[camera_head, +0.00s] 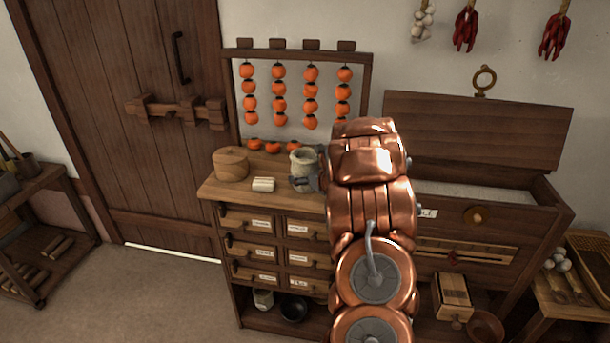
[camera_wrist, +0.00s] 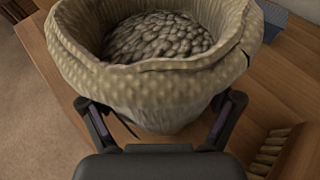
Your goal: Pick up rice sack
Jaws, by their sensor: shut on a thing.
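The rice sack (camera_head: 303,161) is a small, pale, open-topped sack at the chest top, just left of my copper arm. In the wrist view the sack (camera_wrist: 150,92) fills the upper middle, with a thick rolled rim and greyish grains inside. My gripper (camera_wrist: 160,122) is shut on the sack, one finger on each side below the rim. In the head view my gripper (camera_head: 306,184) is partly hidden by my arm. The sack looks upright. I cannot tell whether its base touches the wood.
A drawer chest (camera_head: 266,224) carries a round wooden box (camera_head: 231,163) and a pale block (camera_head: 263,185). Orange fruits hang on a rack (camera_head: 366,75) behind. At right stands a large bin with its lid (camera_head: 478,130) raised. A plank door (camera_head: 130,110) is at left.

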